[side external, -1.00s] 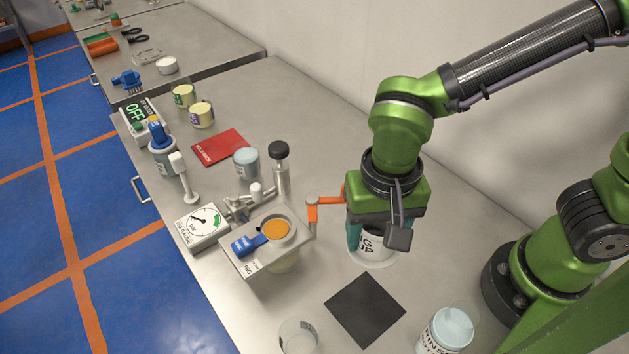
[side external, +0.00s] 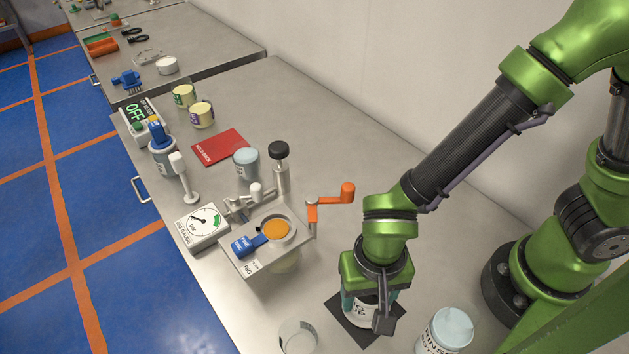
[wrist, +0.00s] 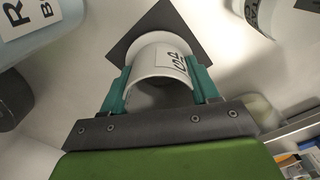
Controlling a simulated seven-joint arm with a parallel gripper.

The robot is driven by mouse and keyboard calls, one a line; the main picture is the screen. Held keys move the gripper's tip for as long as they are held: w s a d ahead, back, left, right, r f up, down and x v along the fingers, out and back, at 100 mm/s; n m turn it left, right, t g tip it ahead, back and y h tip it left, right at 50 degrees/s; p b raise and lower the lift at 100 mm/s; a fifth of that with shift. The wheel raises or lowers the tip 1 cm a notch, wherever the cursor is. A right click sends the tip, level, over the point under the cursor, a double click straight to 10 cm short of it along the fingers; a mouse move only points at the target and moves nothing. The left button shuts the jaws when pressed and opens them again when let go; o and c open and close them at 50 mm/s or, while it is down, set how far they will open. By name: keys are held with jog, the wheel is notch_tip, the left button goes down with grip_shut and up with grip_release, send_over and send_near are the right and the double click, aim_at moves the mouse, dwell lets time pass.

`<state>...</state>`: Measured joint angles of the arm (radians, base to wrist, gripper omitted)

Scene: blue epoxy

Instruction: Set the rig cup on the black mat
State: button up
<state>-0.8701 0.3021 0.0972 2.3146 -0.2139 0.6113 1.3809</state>
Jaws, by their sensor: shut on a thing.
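The rig cup (side external: 361,313) is white with black lettering and is held upright between the teal fingers of my gripper (side external: 364,304). In the wrist view the cup (wrist: 158,62) sits between both fingers of the gripper (wrist: 160,88), with its lettered label facing the camera. The black mat (side external: 350,329) is directly below the cup, and its corners show around it. The mat also shows beyond the cup in the wrist view (wrist: 147,21). The cup is low over the mat; I cannot tell whether its base touches it.
Bare bench lies behind the mat.

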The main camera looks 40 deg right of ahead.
jog(key=shift+f, duration=0.15)
jog(key=o, duration=1.1)
notch_tip(320, 180, up, 12)
jog(key=w+d+r+t, duration=0.2)
jog(key=d+r, duration=0.1)
jog(key=d, duration=0.4)
jog(key=w+d+r+n+t+y, duration=0.1)
jog(key=w+d+r+t, duration=0.1)
jog(key=d+r, duration=0.2)
jog(key=w+d+r+n+t+y, duration=0.1)
jog(key=w+d+r+t, duration=0.1)
jog(key=d, duration=0.8)
jog(key=shift+w+d+r+t, duration=0.1)
jog(key=shift+w+r+t, duration=0.15)
jog(key=shift+r+t, duration=0.5)
jog(key=shift+r, duration=0.15)
